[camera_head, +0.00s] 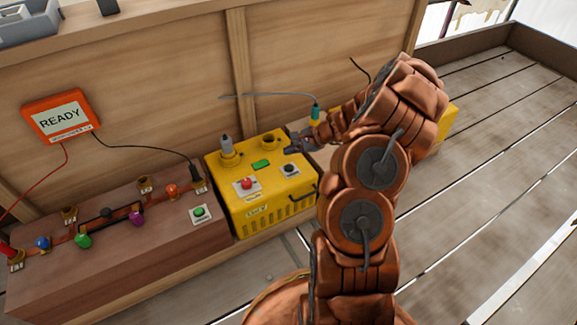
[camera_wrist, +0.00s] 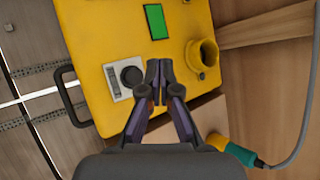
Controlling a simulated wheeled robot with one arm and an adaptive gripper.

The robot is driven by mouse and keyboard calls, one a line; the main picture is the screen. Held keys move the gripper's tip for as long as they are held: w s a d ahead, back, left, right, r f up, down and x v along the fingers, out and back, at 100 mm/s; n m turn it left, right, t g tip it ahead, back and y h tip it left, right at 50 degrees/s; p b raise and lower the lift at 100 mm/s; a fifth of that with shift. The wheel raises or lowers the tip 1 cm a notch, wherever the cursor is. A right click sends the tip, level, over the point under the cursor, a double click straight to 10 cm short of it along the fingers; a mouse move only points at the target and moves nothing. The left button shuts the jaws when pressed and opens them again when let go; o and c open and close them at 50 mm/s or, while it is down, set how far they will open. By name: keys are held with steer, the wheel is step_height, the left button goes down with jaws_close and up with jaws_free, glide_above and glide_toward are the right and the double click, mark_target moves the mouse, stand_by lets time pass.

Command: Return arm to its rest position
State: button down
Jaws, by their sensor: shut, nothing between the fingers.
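My copper arm reaches over the right side of the yellow box (camera_head: 270,207). My gripper (camera_head: 292,146) is shut and empty near the box's top right edge, close to the black knob (camera_head: 290,169). In the wrist view my gripper (camera_wrist: 158,65) has its fingertips together beside the black knob (camera_wrist: 131,75) on its white plate. I cannot tell whether the fingertips touch the box. The box top also bears a red button (camera_head: 246,183), a green display (camera_head: 261,164) and two yellow sockets, one with a grey plug (camera_head: 226,147) in it.
A wooden console (camera_head: 120,245) with coloured knobs stands left of the box. An orange READY screen (camera_head: 60,115) is on the wooden wall behind. A teal plug (camera_head: 315,113) on a cable stands behind my gripper. Plank floor (camera_head: 490,150) lies open at right.

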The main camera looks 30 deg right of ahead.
stand_by(0.5)
steer(key=s+a+r+n+g+y+p, duration=0.15)
steer(key=s+a+r+n+p, duration=0.35)
steer(key=a+r, duration=0.55)
steer(key=s+a+r+n+g+p, duration=0.25)
steer(key=a+r+p, duration=0.45)
steer(key=r, duration=0.6)
steer(key=s+a+r+n+g+p, duration=0.25)
steer(key=a+r+n+p, duration=0.2)
steer(key=a+r, duration=0.55)
steer(key=s+a+r+n+g+h+p, duration=0.25)
steer(key=s+r+n+p, duration=0.25)
steer(key=s+r+p, duration=0.8)
steer(key=s+d+r+n+h+p, duration=0.1)
steer(key=s+d+r+h+p, duration=0.1)
steer(key=s+r, duration=0.4)
steer(key=s+d+r+n+h+p, duration=0.1)
steer(key=s+d+r+h+p, duration=0.1)
steer(key=s+r, duration=0.4)
steer(key=s+d+p, duration=0.1)
steer(key=s+p, duration=0.1)
steer(key=shift+s+d+r+n+h+p, duration=0.15)
steer(key=shift+d+r+n+h+p, duration=0.15)
steer(key=shift+p, duration=0.1)
steer(key=shift+f, duration=0.1)
